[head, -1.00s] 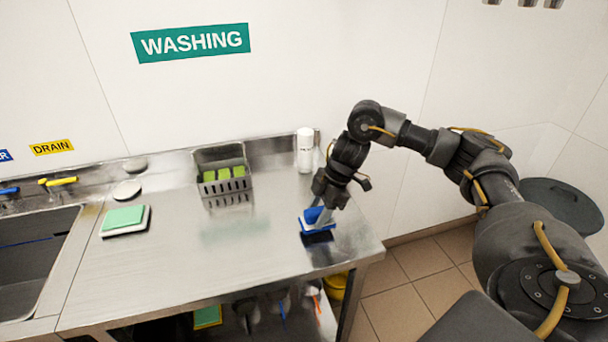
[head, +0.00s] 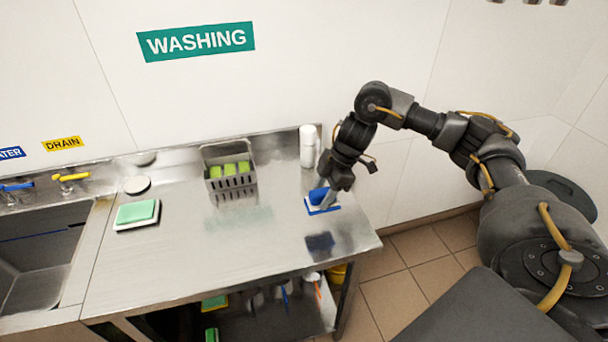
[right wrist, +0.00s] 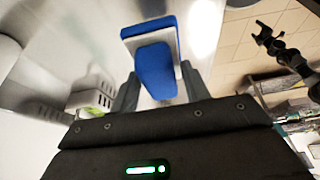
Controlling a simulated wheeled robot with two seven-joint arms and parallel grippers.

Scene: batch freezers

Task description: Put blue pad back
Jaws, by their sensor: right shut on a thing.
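The blue pad (head: 321,201) has a blue upper part and a pale layer, and is near the right end of the steel counter (head: 270,262). My right gripper (head: 326,196) is shut on it from above and holds it above the counter; its dark reflection lies clearly apart below it. In the right wrist view the blue pad (right wrist: 154,68) sits between the two fingers of my right gripper (right wrist: 158,90). A green pad (head: 136,212) rests on a white base at the left of the counter.
A metal basket (head: 230,187) with green sponges stands at the back of the counter. A white bottle (head: 308,147) stands near the back right. A sink (head: 35,265) is at the left. The counter's middle is clear.

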